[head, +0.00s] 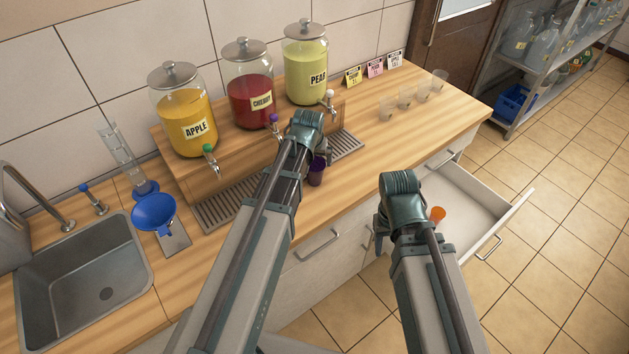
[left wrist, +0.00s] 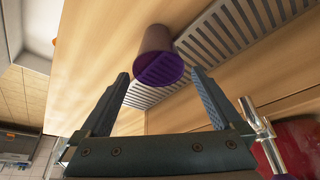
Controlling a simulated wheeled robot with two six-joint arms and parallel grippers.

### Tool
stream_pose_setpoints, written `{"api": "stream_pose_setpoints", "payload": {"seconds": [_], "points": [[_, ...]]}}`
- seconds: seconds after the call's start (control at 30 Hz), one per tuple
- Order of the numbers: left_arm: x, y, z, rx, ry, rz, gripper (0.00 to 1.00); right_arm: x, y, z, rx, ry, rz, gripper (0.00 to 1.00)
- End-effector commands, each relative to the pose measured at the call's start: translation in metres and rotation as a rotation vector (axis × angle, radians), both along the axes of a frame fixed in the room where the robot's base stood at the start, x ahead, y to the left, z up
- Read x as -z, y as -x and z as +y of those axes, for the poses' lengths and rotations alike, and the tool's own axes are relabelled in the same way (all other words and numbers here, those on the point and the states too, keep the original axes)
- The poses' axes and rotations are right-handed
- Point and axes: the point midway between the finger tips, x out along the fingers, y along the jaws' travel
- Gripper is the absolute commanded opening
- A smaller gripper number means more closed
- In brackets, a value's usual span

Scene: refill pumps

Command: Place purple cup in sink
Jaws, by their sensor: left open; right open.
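The purple cup (head: 317,173) stands upright on the wooden counter in front of the drip grate, below the cherry jar. My left gripper (head: 322,156) is over it in the head view, partly hidden by my own arm. In the left wrist view the open left fingers (left wrist: 160,78) point at the purple cup (left wrist: 158,68), which sits at the gap between their tips, not clamped. The empty grey sink (head: 65,265) is at the far left of the counter. My right gripper (head: 381,238) is out over the counter's front edge, left of the open drawer; its fingers are mostly hidden.
The apple (head: 184,115), cherry (head: 249,90) and pear (head: 306,65) jars stand on a wooden stand with taps. A blue funnel (head: 154,213) stands between the sink and the drip grate. Several clear cups (head: 406,97) are at the right. An open drawer (head: 465,200) holds an orange cup (head: 438,214).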

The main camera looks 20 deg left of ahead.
Motion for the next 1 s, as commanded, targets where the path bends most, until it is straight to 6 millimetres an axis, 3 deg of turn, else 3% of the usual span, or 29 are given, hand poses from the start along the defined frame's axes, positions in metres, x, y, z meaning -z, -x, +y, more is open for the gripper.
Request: {"api": "stream_pose_setpoints", "payload": {"seconds": [0.07,0.47,0.8,1.0], "points": [[0.014,-0.005,0.001,0.000,0.000,0.000,1.00,0.014,0.000,0.000,0.000,0.000,0.000,0.50],[0.023,-0.009,0.001,0.000,0.000,0.000,1.00,0.023,0.000,0.000,0.001,0.000,0.000,0.50],[0.061,-0.023,0.001,0.000,0.000,0.000,1.00,0.061,0.000,0.000,0.001,0.000,0.000,0.50],[0.063,-0.025,0.002,0.000,0.000,0.000,1.00,0.063,0.000,0.000,0.001,0.000,0.000,0.50]]}}
